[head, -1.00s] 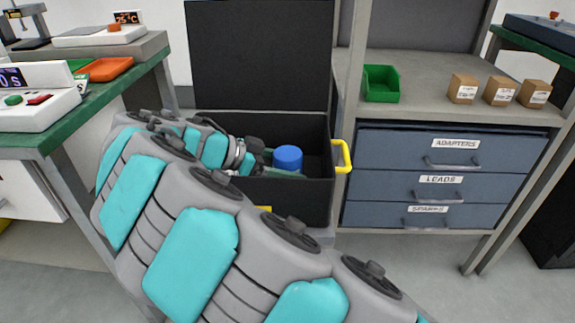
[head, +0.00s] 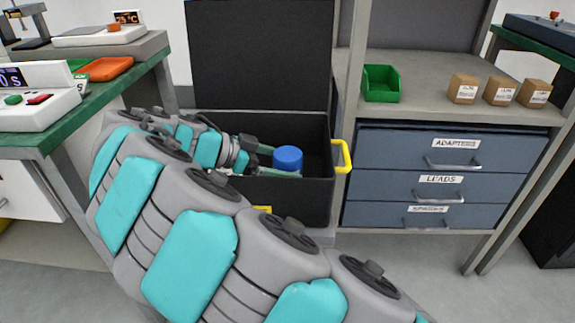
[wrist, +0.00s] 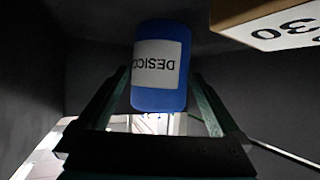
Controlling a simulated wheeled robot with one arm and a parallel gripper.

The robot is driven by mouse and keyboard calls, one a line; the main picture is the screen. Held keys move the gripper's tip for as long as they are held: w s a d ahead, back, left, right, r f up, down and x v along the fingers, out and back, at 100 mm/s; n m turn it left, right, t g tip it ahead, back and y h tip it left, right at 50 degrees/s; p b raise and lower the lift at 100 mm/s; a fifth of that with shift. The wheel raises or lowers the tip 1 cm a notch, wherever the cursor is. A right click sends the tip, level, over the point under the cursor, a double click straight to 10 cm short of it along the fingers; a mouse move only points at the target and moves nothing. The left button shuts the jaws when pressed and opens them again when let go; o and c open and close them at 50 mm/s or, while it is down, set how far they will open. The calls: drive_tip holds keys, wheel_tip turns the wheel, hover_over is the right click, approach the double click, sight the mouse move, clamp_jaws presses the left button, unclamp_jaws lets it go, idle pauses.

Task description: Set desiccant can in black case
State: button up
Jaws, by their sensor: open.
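The desiccant can (head: 288,158) is a blue cylinder inside the open black case (head: 298,207), whose lid (head: 260,55) stands up at the back. In the wrist view the can (wrist: 160,97) shows a white label with partly visible letters, upside down. My gripper (head: 270,163) reaches into the case from the left. Its fingers are open, one on each side of the can in the wrist view, with gaps visible beside it. The can's base is hidden by the case's front wall in the head view, so I cannot tell there how it rests.
A box (wrist: 270,25) marked "30" is at the upper right of the wrist view. The case has a yellow handle (head: 342,156) on its right. A green-topped bench (head: 110,105) stands left, and a drawer unit (head: 440,180) stands right. Floor is clear in front of the drawers.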

drive_tip(key=shift+v, duration=3.15)
